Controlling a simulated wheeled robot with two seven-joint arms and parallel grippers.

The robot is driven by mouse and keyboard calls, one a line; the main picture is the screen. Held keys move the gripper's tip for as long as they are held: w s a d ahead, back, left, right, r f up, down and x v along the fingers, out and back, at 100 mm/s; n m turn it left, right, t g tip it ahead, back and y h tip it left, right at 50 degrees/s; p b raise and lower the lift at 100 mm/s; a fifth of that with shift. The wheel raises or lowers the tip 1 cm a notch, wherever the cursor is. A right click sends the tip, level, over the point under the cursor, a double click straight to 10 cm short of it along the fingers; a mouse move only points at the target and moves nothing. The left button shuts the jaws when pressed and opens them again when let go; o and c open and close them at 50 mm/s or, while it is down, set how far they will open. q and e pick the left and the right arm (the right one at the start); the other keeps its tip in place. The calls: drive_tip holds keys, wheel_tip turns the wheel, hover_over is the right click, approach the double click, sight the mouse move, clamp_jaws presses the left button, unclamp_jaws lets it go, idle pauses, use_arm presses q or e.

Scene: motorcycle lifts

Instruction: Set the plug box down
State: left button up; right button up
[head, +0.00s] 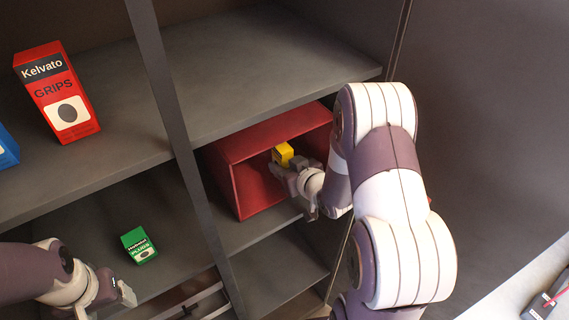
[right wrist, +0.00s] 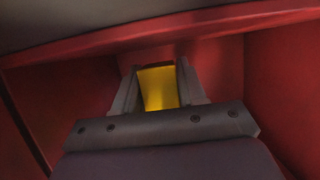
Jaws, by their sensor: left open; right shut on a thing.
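A small yellow box (head: 283,151) is held in my right gripper (head: 285,165); I cannot read any label on it. The gripper is shut on it inside the open front of a red bin (head: 236,190). In the right wrist view the yellow box (right wrist: 158,88) sits between the two fingers, with the bin's red walls on both sides. Whether the box touches the bin's floor cannot be told. A small green box (head: 138,246) with white lettering too small to read surely stands on the lower left shelf. My left gripper (head: 122,290) is open and empty near it.
A red and white Kelvato grips box (head: 60,92) stands on the upper left shelf, with a blue box (head: 6,148) at the left edge. A dark upright post (head: 178,120) divides the shelves. The upper shelf (head: 270,60) above the bin is bare.

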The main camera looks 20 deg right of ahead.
drive_tip(key=shift+f+b, duration=0.25)
drive_tip(key=shift+b, duration=0.1)
drive_tip(key=shift+f, duration=0.4)
drive_tip(key=o, duration=1.2)
drive_tip(key=shift+r, duration=0.1)
